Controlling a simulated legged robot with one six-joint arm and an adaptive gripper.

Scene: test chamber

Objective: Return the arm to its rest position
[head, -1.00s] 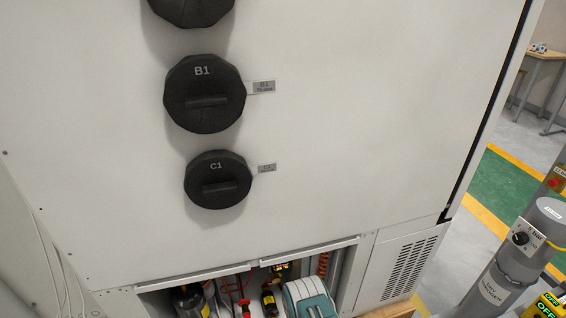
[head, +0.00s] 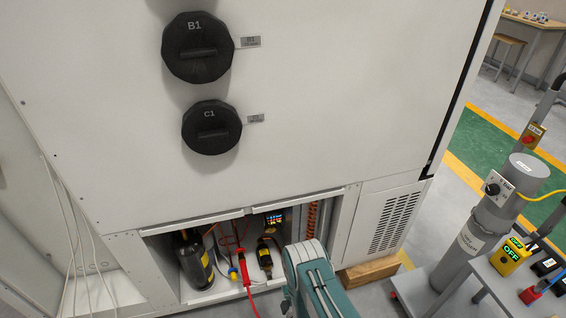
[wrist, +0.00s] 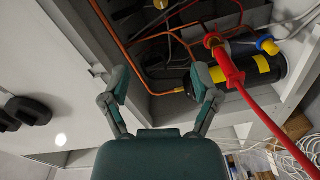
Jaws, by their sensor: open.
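My gripper (wrist: 160,88) is open in the wrist view. Its two teal-and-grey fingers stand apart with nothing between them. Behind them is the open lower compartment of the white cabinet (head: 270,150). In the head view my teal-and-grey arm (head: 312,282) is low in the picture, in front of that compartment, and its fingertips cannot be made out there.
The compartment holds a black cylinder (head: 192,262), hoses and a red cable (head: 248,292), which also shows in the wrist view (wrist: 262,115). Black knobs B1 (head: 197,52) and C1 (head: 211,130) project from the cabinet. A grey post (head: 490,215) stands right.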

